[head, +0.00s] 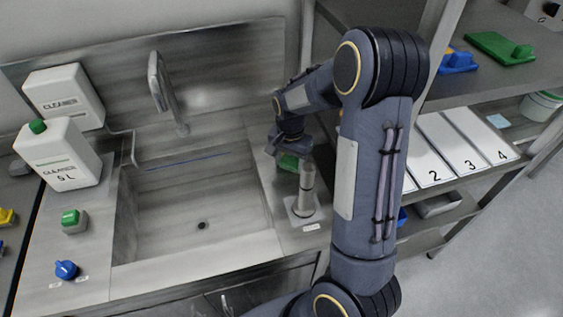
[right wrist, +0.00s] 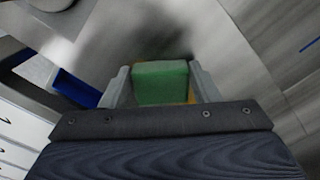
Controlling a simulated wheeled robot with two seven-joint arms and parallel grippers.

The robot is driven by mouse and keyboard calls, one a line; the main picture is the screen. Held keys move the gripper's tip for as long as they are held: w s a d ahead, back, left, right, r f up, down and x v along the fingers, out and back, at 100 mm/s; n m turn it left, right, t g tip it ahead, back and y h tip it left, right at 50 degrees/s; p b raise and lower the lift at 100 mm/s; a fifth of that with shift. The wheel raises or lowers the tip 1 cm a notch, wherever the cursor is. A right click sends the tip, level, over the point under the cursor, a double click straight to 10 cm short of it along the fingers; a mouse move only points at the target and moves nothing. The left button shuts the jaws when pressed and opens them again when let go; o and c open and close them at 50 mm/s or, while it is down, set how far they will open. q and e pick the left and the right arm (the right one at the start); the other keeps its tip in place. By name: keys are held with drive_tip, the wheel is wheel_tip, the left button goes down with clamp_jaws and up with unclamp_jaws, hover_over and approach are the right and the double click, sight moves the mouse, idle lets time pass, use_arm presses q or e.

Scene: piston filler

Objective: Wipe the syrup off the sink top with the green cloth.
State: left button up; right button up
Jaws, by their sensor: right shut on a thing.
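The green cloth (right wrist: 160,82) is a thick green pad held between the two fingers of my right gripper (right wrist: 162,90) in the right wrist view. In the head view the right gripper (head: 291,146) is over the sink top (head: 262,165) to the right of the basin, with the cloth (head: 288,162) under it, partly hidden. I cannot tell whether the cloth touches the surface. A small amber patch (right wrist: 191,95), possibly syrup, shows at the cloth's right edge. My left gripper is not in view.
A grey cylinder (head: 307,185) on a pale base stands close in front of the cloth. The basin (head: 190,215) and faucet (head: 160,85) are to the left. Two cleaner canisters (head: 62,155) stand at far left. Shelves (head: 460,110) with numbered panels are at right.

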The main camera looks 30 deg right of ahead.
drive_tip(key=shift+s+d+r, duration=0.1)
drive_tip(key=shift+s+d, duration=0.2)
drive_tip(key=shift+d, duration=0.65)
drive_tip(key=shift+s+d, duration=0.3)
drive_tip(key=shift+d, duration=0.65)
wheel_tip(320, 180, up, 6)
drive_tip(key=p, duration=0.5)
drive_tip(key=shift+r+p, duration=1.3)
drive_tip(key=shift+r, duration=0.25)
